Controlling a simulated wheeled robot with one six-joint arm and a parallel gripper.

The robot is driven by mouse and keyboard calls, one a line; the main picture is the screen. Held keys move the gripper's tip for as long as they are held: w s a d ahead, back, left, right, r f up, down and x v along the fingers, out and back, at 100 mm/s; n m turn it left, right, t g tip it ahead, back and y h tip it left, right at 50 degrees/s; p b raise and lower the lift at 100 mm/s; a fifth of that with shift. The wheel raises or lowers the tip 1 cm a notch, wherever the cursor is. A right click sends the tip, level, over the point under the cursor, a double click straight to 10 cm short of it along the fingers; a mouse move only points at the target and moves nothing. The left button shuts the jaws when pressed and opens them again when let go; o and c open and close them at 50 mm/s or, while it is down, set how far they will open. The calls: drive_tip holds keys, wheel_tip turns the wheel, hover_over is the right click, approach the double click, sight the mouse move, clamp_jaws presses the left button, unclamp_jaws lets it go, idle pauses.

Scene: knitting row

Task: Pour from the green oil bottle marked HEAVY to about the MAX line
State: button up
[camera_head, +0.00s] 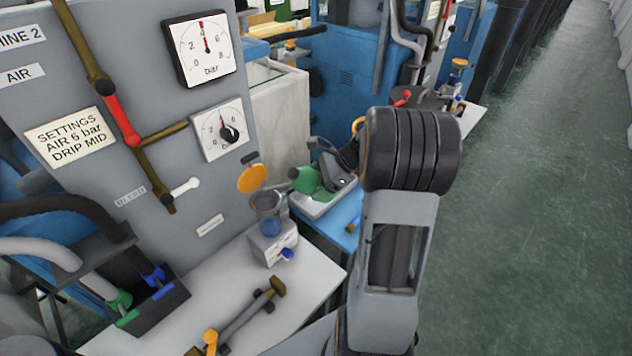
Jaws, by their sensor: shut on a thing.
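A green bottle (306,180) shows left of my wrist, tilted well over with its narrow end to the left. My gripper (338,174), dark and partly hidden behind my arm, is shut on it. No HEAVY marking is readable. A clear oil cup (267,208) stands on a grey block on the bench, lower left of the bottle and apart from it in the picture. Its orange lid (252,179) is tipped up. The MAX line and the oil level are too small to make out.
A pale tray (318,208) sits below the bottle. The grey panel (140,90) with dials and a red-handled valve stands at left. On the white bench (190,290) lie a brass-ended bar (245,318) and a dark holder with green and blue nozzles (150,300). The floor at right is clear.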

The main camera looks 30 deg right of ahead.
sight(317, 172)
drive_tip(key=shift+r, duration=0.15)
drive_tip(key=shift+r+h+p, duration=0.4)
drive_tip(key=shift+r+p, duration=0.05)
drive_tip(key=shift+p, duration=0.4)
drive_tip(key=shift+r, duration=0.15)
drive_tip(key=shift+r+h+p, duration=0.4)
drive_tip(key=shift+p, duration=0.45)
drive_tip(key=shift+r, duration=0.1)
drive_tip(key=shift+r+g+h+p, duration=0.3)
drive_tip(key=shift+r+h+p, duration=0.15)
drive_tip(key=shift+p, duration=0.4)
idle(5.1)
